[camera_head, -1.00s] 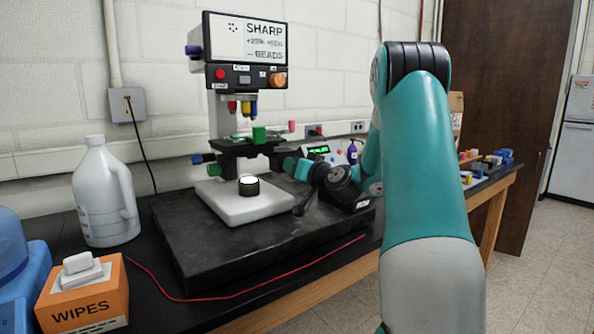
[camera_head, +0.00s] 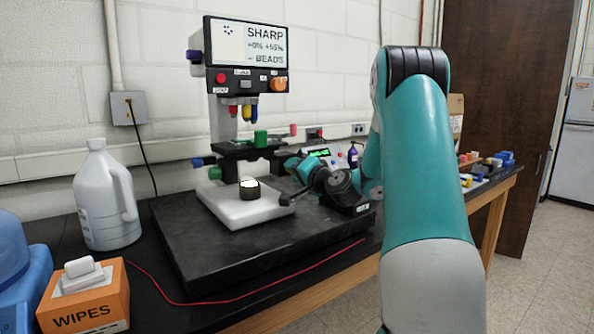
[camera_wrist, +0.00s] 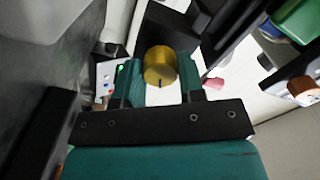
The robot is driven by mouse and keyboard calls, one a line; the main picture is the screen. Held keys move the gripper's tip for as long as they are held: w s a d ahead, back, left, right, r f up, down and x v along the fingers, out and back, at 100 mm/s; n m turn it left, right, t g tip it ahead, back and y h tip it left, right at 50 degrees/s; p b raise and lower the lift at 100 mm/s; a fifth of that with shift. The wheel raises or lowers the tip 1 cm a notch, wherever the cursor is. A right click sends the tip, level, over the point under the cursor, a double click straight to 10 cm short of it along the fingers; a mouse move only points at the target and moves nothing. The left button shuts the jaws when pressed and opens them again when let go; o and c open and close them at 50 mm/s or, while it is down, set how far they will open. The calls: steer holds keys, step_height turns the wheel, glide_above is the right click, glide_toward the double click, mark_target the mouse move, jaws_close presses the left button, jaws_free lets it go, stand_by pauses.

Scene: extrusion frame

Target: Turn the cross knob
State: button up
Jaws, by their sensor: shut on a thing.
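The cross knob seems to be the gold, round knob (camera_wrist: 160,62) in the wrist view. My gripper (camera_wrist: 158,79) has its two teal fingers on either side of it and is shut on it. In the head view my gripper (camera_head: 291,164) is at the right side of the microscope (camera_head: 222,122), just below stage height. My wrist hides the gold knob there. The microscope's screen (camera_head: 252,45) reads SHARP, +0% +55% and BEADS. A green block (camera_head: 260,139) stands on the black stage (camera_head: 240,150).
The microscope stands on a black slab (camera_head: 210,266). A white jug (camera_head: 104,200) and an orange wipes box (camera_head: 84,297) are at the left. A small device with a green display (camera_head: 320,153) is behind my wrist. A red cable (camera_head: 260,288) runs along the front.

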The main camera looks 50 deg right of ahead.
steer(key=shift+d, duration=0.1)
stand_by(0.3)
steer(key=o, duration=0.9)
steer(key=shift+b+v, duration=2.95)
steer(key=shift+v, duration=5.8)
steer(key=shift+w, duration=0.1)
